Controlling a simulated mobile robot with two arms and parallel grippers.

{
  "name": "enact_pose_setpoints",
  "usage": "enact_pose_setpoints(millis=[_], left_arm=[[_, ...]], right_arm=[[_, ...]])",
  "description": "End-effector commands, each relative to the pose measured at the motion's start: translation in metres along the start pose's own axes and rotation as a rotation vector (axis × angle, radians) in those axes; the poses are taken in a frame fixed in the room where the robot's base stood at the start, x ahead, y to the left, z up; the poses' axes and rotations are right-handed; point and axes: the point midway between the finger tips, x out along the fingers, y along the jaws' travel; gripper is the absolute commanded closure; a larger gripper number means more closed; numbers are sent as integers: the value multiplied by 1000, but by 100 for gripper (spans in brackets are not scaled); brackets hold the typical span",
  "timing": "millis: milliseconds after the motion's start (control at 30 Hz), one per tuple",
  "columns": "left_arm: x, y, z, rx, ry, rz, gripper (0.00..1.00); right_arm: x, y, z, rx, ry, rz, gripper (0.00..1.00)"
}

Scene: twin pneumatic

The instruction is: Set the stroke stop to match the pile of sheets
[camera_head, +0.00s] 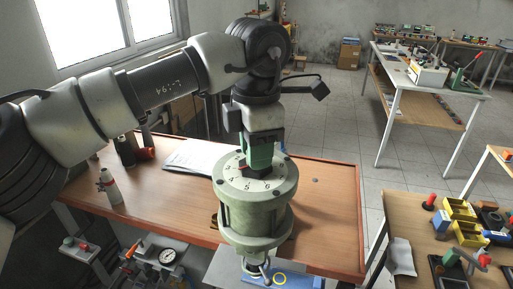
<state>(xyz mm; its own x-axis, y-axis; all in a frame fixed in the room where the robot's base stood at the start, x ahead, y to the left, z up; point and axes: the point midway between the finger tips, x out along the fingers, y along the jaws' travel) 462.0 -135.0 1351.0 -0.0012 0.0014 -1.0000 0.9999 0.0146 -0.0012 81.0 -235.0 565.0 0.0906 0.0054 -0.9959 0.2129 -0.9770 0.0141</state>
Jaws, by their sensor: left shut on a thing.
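A pale green cylindrical press head with a numbered dial (237,184) on top stands in the middle of the view. My left gripper (259,168) points straight down onto the centre of the dial and is shut on the stop knob there, which its fingers mostly hide. A small red mark shows beside the fingers. A pile of white sheets (190,157) lies on the wooden bench behind and left of the cylinder. My right gripper is not in view.
The cylinder stands at the wooden bench (325,215). A pressure gauge (168,257) sits low at the front left. Yellow bins (461,209) stand on a table at right.

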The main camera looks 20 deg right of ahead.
Motion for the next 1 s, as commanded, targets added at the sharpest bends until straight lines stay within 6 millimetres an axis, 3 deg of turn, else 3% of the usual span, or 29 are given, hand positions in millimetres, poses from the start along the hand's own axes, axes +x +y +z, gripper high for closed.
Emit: enact_pose_setpoints(millis=[133,167,300,667,1000], left_arm=[[-4,1,-1,-5,-5,5,93],[-4,1,-1,-5,-5,5,65],[-3,1,0,-4,-4,3,44],[-7,1,0,-4,-3,4,44],[-70,0,0,-5,-4,5,44]], right_arm=[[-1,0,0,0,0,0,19],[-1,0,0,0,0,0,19],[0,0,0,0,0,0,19],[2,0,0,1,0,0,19],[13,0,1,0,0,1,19]])
